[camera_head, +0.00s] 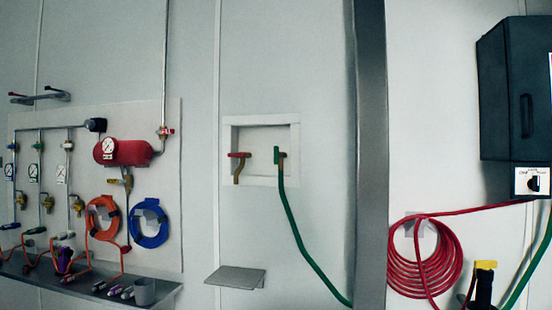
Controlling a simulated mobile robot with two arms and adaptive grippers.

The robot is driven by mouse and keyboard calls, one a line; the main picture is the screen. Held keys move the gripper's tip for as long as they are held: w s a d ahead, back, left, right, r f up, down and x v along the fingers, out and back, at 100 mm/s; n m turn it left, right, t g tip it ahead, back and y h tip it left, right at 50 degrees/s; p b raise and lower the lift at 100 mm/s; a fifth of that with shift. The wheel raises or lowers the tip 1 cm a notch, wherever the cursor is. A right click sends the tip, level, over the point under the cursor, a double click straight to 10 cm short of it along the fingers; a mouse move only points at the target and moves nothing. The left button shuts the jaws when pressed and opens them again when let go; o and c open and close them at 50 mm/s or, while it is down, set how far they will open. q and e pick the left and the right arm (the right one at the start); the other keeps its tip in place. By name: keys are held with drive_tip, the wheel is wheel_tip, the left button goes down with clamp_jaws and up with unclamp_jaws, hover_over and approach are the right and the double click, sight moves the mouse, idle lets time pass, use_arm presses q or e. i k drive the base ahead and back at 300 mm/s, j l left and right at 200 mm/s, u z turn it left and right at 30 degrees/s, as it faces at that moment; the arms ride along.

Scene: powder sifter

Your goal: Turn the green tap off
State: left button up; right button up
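The green tap (279,155) sits at the right side of a recessed white box (296,137) in the wall. Its green handle looks upright, and a green hose (296,234) runs down from it to the lower right. A second tap with a red handle (239,155) and a brass spout is in the same box to its left; its handle lies level. Neither of my grippers shows in the head view.
A grey vertical post (370,160) stands right of the box. A small grey shelf (236,277) juts out below it. Left are a red tank (123,152), gauges and hose coils; right are a coiled red hose (424,262) and a dark cabinet (502,90).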

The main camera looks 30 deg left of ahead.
sight(277, 154)
drive_tip(key=i+j, duration=0.1)
drive_tip(key=j, duration=0.3)
drive_tip(key=i+j, duration=0.1)
drive_tip(key=j, duration=0.3)
drive_tip(key=i+j+u, duration=0.1)
drive_tip(key=j, duration=0.3)
